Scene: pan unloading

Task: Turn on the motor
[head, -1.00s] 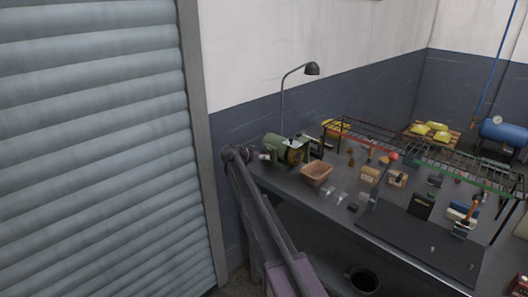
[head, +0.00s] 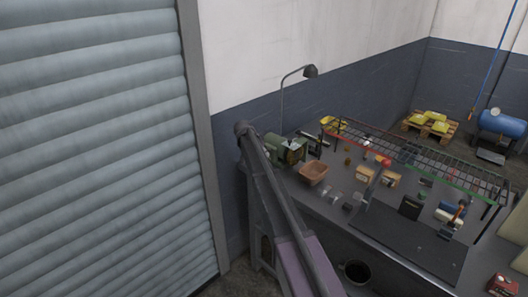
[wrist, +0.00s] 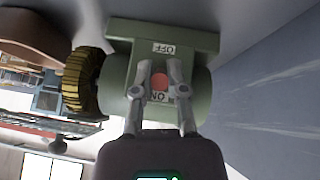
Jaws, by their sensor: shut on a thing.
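The motor is a green body (wrist: 200,100) with a yellow-brown ribbed wheel (wrist: 84,82) in the wrist view, where it appears upside down. Its face carries an OFF label (wrist: 164,48), an ON label (wrist: 158,97) and a red round switch (wrist: 159,80) between them. My gripper (wrist: 159,68) is at this face, its two fingers on either side of the red switch and shut on it. The exact contact at the fingertips is hard to see. In the head view the motor (head: 291,153) stands at the bench's far left end, with my arm covering part of it and hiding my gripper.
The grey workbench (head: 335,221) also holds an orange-brown bin (head: 313,173), small boxes (head: 390,179) and a wire rack (head: 420,165). A lamp (head: 310,72) rises behind the motor. A shutter door (head: 100,150) is at left.

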